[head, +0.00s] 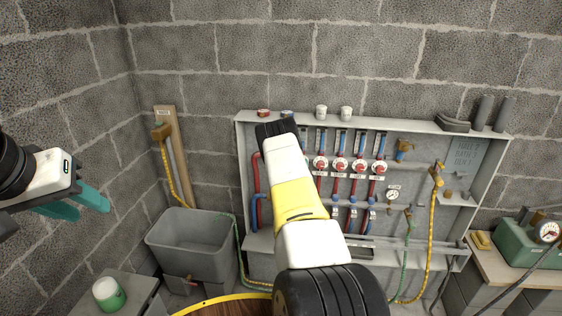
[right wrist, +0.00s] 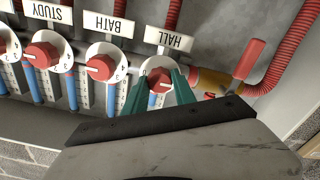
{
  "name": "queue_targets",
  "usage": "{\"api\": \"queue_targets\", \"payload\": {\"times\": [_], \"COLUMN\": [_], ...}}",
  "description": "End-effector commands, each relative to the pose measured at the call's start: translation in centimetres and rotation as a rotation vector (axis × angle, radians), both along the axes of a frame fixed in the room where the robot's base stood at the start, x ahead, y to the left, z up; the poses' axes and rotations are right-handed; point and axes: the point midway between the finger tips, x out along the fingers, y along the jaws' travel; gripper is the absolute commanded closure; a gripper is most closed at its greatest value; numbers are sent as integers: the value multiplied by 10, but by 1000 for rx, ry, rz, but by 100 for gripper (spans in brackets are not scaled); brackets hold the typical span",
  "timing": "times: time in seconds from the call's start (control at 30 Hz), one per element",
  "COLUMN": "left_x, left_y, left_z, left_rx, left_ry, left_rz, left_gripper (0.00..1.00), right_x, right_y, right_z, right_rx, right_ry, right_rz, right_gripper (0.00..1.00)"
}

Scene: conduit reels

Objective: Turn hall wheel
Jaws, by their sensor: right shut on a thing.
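The hall wheel (right wrist: 159,73) is a red knob on a round white dial, beside the HALL label (right wrist: 168,40) in the right wrist view. The teal fingers of my right gripper (right wrist: 160,84) are on either side of the knob, shut on it. In the head view my right arm hides this gripper, and I cannot make out the hall wheel there. My left gripper (head: 82,203) is at the left of the head view, its teal fingers apart and empty, far from the wheels.
The bath wheel (right wrist: 101,67) and study wheel (right wrist: 43,55) sit beside the hall wheel. A red-handled lever (right wrist: 249,59) and red corrugated hose (right wrist: 286,57) are on the other side. A grey sink (head: 190,238) and green-and-white jar (head: 108,293) stand below the left gripper.

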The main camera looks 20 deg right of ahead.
Motion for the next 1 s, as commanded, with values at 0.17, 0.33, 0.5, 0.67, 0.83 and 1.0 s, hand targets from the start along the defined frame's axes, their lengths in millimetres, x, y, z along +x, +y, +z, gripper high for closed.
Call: {"api": "queue_targets", "payload": {"times": [0.17, 0.33, 0.5, 0.67, 0.83, 1.0], "left_x": [0, 0, 0, 0, 0, 0], "left_y": [0, 0, 0, 0, 0, 0], "left_z": [0, 0, 0, 0, 0, 0], "left_rx": [0, 0, 0, 0, 0, 0], "left_ry": [0, 0, 0, 0, 0, 0], "left_rz": [0, 0, 0, 0, 0, 0], "left_gripper": [64, 64, 64, 64, 64, 64], "right_x": [-1, -1, -1, -8, -32, -55], "right_y": [1, 0, 0, 5, 20, 34], "right_z": [-4, -2, -1, -2, -2, -3], "right_rx": [3, 1, 2, 2, 2, 3], "right_ry": [8, 4, 3, 4, 5, 6], "right_rz": [0, 0, 0, 0, 0, 0], "right_gripper": [60, 46, 46, 46, 46, 46]}}
